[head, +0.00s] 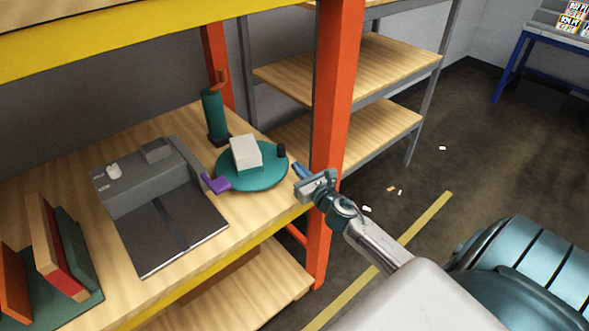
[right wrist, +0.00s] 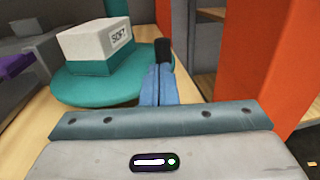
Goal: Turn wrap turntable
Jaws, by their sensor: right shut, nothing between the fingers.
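The wrap turntable is a round teal disc (head: 240,182) on the wooden shelf, left of the orange post; it also shows in the right wrist view (right wrist: 75,88). A pale box (head: 245,150) sits on it, marked "SOFT" in the right wrist view (right wrist: 97,42). A black upright knob (head: 281,151) stands near the disc's right edge. My right gripper (head: 299,170) is shut and empty, its blue fingers at the disc's right side. In the right wrist view the fingers (right wrist: 158,86) overlap the knob's lower part (right wrist: 163,51); I cannot tell whether they touch. My left gripper is out of view.
The orange post (head: 331,100) rises close beside my right gripper. A grey plotter (head: 165,210) with a purple part (head: 216,183) stands left of the turntable. A dark green cylinder (head: 214,115) stands behind. Upright panels (head: 50,245) are at the far left.

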